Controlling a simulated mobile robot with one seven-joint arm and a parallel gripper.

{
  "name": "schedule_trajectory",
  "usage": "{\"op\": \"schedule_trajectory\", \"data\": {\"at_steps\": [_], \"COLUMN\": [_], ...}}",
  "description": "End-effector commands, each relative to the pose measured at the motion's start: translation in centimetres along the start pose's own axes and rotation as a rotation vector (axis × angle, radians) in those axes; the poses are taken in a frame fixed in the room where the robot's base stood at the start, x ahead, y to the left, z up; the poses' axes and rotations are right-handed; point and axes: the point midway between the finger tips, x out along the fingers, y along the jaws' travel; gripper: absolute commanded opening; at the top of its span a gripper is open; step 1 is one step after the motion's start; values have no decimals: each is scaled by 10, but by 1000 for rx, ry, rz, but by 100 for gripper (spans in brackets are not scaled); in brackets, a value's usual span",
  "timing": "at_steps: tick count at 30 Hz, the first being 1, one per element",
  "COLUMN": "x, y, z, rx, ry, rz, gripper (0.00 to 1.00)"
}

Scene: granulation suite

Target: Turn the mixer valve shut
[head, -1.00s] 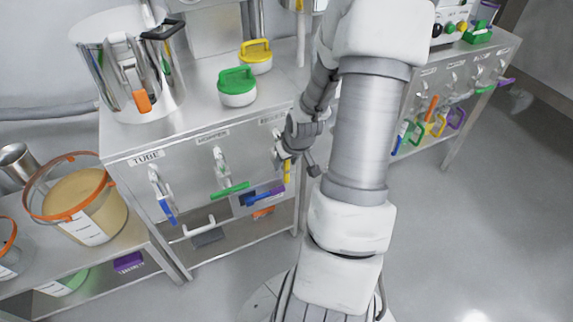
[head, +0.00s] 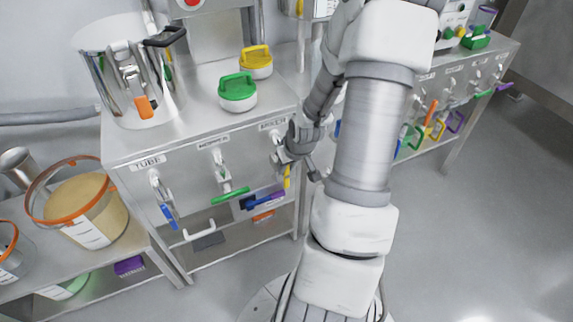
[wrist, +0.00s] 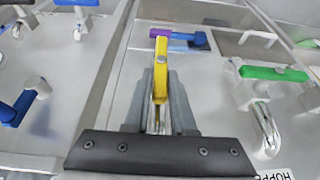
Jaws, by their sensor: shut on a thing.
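The mixer valve has a yellow lever handle (head: 287,176) on the front panel, below the MIXER label (head: 272,124). The handle points downward. My gripper (head: 285,155) is at this valve and partly hides it. In the wrist view my gripper (wrist: 161,100) is shut on the yellow handle (wrist: 161,58), with one finger on each side. The valve body behind the fingers is mostly hidden.
To its left are the hopper valve with a level green handle (head: 230,193) and the tube valve with a blue handle (head: 168,216). A purple-and-blue tool (head: 262,199) lies below. A steel pot (head: 140,85) and green-lidded (head: 237,92) and yellow-lidded (head: 256,62) containers stand on top.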

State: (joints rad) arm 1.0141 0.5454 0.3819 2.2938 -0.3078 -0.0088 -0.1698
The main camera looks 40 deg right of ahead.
Motion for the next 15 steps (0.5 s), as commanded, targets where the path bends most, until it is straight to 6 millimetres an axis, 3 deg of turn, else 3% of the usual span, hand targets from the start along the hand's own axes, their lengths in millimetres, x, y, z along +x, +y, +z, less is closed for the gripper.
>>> {"op": "schedule_trajectory", "data": {"at_steps": [15], "x": [-6], "y": [7], "z": [-1], "rx": [93], "ry": [-1], "rz": [-201], "gripper": [0]}}
